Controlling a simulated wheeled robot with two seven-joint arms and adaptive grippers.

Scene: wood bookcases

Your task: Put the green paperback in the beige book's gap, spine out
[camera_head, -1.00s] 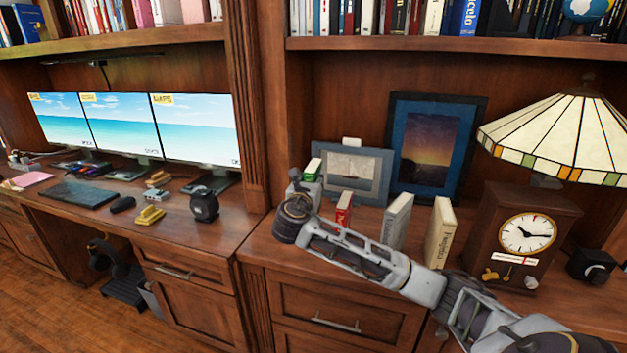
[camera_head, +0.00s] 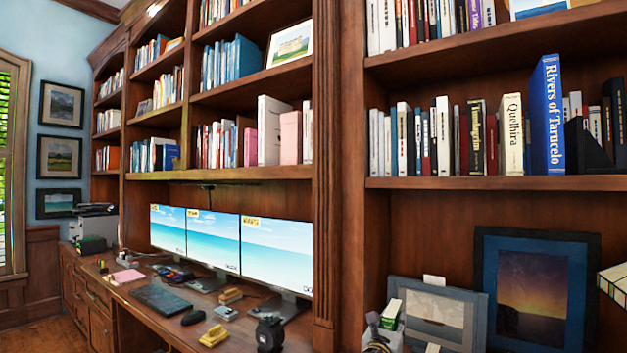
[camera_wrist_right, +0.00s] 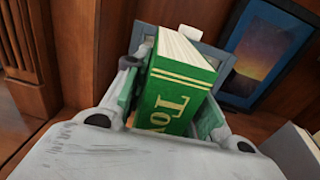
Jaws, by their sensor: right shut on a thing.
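The green paperback (camera_wrist_right: 174,99) is held between the fingers of my right gripper (camera_wrist_right: 176,88). In the wrist view its green spine with yellow lettering faces the camera and its white page edges show on top. In the head view the paperback (camera_head: 391,313) and my right gripper (camera_head: 380,332) are low in the picture, in front of the grey picture frame's left edge. A cream book lettered "Quelhira" (camera_head: 512,133) stands upright on the shelf above. I cannot tell which gap is the beige book's. My left gripper is not in view.
The bookshelf (camera_head: 450,184) holds several upright books, with the tall blue book (camera_head: 546,115) and a dark bookend (camera_head: 585,146) to the right. The grey picture frame (camera_head: 453,290) and the blue-matted picture (camera_head: 535,295) stand below. A wood post (camera_head: 338,170) rises left of the shelf.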

